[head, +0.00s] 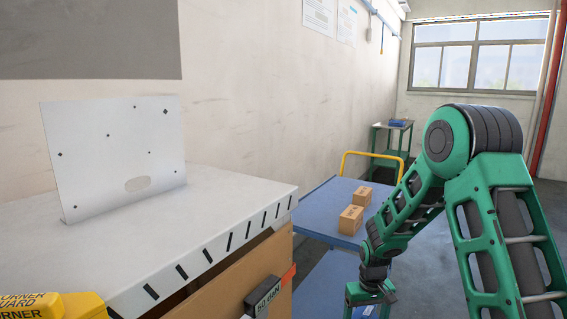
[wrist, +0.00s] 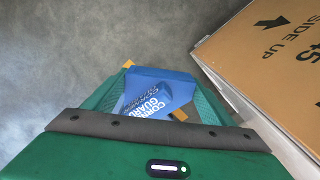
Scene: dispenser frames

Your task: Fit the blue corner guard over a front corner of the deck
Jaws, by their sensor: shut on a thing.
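The blue cart has a flat upper deck (head: 318,212), and another blue surface (head: 325,285) shows lower down. The guard is apart from the deck. I cannot tell which deck corner is nearest to it.
Two cartons (head: 351,219) stand on the cart, near its yellow handle (head: 372,154). A white bench (head: 215,190) with a striped edge and upright panel (head: 115,150) fills the left. A yellow corner guard (head: 60,306) is at lower left. A large carton (wrist: 275,50) is close by at right.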

